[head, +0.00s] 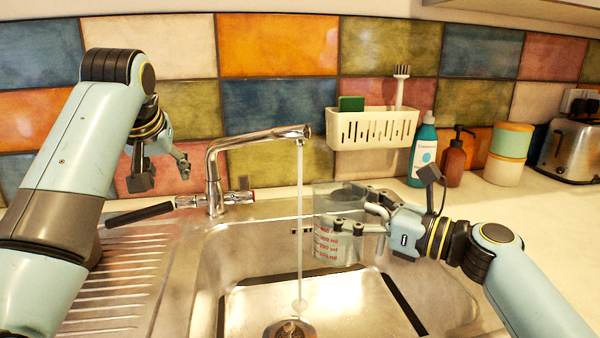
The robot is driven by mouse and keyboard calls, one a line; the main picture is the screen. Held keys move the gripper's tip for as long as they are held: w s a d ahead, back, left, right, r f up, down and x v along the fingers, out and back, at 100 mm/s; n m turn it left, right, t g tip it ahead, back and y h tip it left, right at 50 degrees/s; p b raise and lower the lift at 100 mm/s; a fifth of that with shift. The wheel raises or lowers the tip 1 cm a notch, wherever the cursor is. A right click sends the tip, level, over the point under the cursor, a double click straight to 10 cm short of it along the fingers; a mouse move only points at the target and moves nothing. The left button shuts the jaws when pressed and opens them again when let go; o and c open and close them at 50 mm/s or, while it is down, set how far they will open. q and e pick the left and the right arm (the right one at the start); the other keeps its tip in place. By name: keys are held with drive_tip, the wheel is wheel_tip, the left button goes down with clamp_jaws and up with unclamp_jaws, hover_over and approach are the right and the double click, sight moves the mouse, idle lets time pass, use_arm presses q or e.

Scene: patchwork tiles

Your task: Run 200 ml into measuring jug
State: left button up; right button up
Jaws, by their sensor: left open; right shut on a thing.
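The chrome tap (213,165) stands behind the sink, and a water stream (299,215) falls from its spout to the drain. A long black lever handle (140,214) reaches left from the tap's base. The clear measuring jug (335,245), with red ml marks, is upright above the basin, just right of the stream and apart from it. My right gripper (350,220) is shut on the jug from the right. I cannot make out any water level in it. My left gripper (163,175) is open and empty, above the black lever and left of the tap.
The steel sink (245,262) has a drain (289,329) under the stream and a ribbed drainer (120,290) at left. A white caddy (375,129), teal bottle (423,150), brown dispenser (455,160), canister (508,155) and toaster (572,150) line the back right. The right counter is clear.

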sight(180, 201)
use_arm(q)
drive_tip(key=w+f+g, duration=0.1)
drive_tip(key=w+f, duration=0.1)
drive_tip(key=f, duration=0.1)
drive_tip(key=w+a+f, duration=0.1)
drive_tip(key=w+f, duration=0.1)
drive_tip(key=f, duration=0.1)
drive_tip(key=w+f+g, duration=0.1)
drive_tip(key=w+f, duration=0.1)
drive_tip(key=f, duration=0.1)
drive_tip(key=shift+w+a+g+h, duration=0.2)
drive_tip(key=shift+w+g+h, duration=0.1)
idle(0.3)
clamp_jaws()
